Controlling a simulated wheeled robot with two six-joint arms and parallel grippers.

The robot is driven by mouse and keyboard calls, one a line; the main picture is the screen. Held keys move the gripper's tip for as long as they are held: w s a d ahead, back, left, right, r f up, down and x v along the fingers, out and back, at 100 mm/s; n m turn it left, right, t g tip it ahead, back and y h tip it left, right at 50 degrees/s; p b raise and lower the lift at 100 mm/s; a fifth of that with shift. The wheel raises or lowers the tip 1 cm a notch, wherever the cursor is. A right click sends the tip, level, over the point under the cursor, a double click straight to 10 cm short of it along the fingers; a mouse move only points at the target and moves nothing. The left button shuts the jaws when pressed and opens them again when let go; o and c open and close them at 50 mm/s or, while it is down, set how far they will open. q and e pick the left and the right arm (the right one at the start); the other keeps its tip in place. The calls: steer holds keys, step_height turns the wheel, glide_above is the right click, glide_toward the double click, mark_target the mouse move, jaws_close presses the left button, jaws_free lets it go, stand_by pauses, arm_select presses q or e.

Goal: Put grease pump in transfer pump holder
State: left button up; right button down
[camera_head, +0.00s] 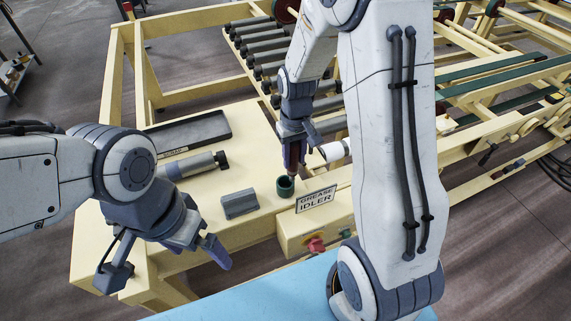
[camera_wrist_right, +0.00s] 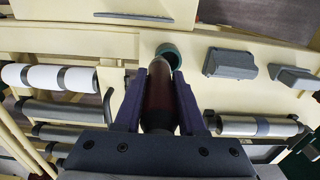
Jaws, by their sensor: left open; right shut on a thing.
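The grease pump, a dark red cylinder (camera_wrist_right: 158,95), is between the fingers of my right gripper (camera_wrist_right: 158,98). In the head view the right gripper (camera_head: 295,145) points down, with the pump (camera_head: 294,156) partly hidden by its fingers. The likely transfer pump holder is a dark green round cup (camera_head: 285,187), open on top, on the cream table just below the pump. The cup also shows in the right wrist view (camera_wrist_right: 170,53), just beyond the pump's end; whether they touch I cannot tell. My left gripper (camera_head: 168,266) is open and empty at the table's front left edge.
A grey block (camera_head: 239,204) stands left of the cup. A grey cylinder (camera_head: 193,166) lies behind it, before a dark scrap tray (camera_head: 188,132). A "GREASE IDLER" sign (camera_head: 316,198) stands right of the cup, with a red knob (camera_head: 316,244) below. Rollers (camera_head: 262,45) lie behind.

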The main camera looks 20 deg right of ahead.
steer(key=f, duration=0.1)
steer(key=a+f+p, duration=0.1)
steer(key=f, duration=0.1)
steer(key=w+f+p, duration=0.1)
steer(key=f, duration=0.1)
steer(key=shift+a+f, duration=0.15)
steer(key=shift+a, duration=0.25)
steer(key=shift+f, duration=0.15)
steer(key=shift+c, duration=2.4)
jaws_free()
